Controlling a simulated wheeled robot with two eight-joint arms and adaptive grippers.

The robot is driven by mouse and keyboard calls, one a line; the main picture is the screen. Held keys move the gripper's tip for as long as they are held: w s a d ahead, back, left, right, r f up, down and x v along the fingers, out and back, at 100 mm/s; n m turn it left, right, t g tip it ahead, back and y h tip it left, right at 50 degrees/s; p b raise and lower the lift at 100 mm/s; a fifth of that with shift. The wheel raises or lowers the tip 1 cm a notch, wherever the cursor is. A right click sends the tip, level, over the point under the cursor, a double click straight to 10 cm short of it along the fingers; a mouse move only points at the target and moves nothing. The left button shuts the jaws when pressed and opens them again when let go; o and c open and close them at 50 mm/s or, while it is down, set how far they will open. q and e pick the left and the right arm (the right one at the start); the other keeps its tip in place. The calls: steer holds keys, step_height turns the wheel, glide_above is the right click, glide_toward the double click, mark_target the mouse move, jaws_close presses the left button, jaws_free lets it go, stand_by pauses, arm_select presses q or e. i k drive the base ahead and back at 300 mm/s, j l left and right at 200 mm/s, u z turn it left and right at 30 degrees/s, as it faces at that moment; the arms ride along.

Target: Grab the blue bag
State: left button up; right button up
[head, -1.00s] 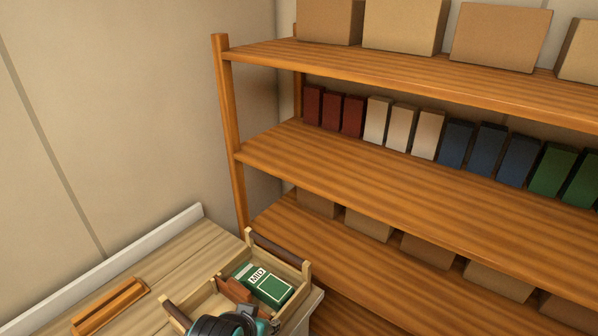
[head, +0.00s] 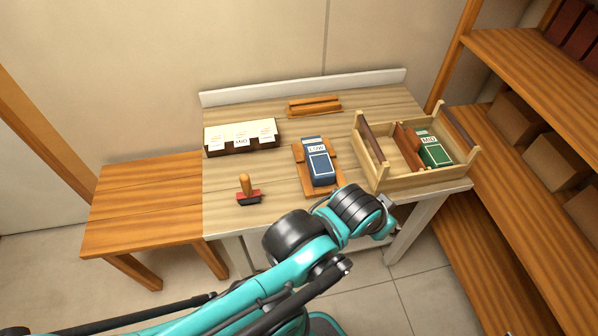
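A blue bag (head: 320,168) with a pale label lies on a small wooden board (head: 301,173) in the middle of the light wood table. A teal and black arm, my left, reaches in from the lower left, and its end is in front of the table's front edge, below and right of the blue bag. My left gripper (head: 387,205) shows only in small part at the arm's end, apart from the bag. Its fingers cannot be made out. My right gripper is not in view.
A wooden crate (head: 408,181) holding a green bag (head: 433,150) stands right of the blue bag. A stamp (head: 247,190), a box of white cards (head: 240,137) and a wooden holder (head: 314,106) share the table (head: 225,215). Shelves (head: 500,150) stand at right.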

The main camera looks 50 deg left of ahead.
mark_target(323, 172)
steer(key=j+u, duration=0.1)
steer(key=u, duration=0.3)
steer(key=i+u, duration=0.15)
steer(key=u, duration=0.25)
steer(key=j+u, duration=0.1)
steer(key=u, duration=0.3)
steer(key=i+u, duration=0.15)
steer(key=u, duration=0.25)
steer(key=i, duration=0.15)
steer(key=i+l, duration=0.1)
steer(key=l, duration=0.35)
steer(key=i+l, duration=0.1)
steer(key=l, duration=0.3)
steer(key=i+l+u, duration=0.1)
steer(key=l, duration=0.35)
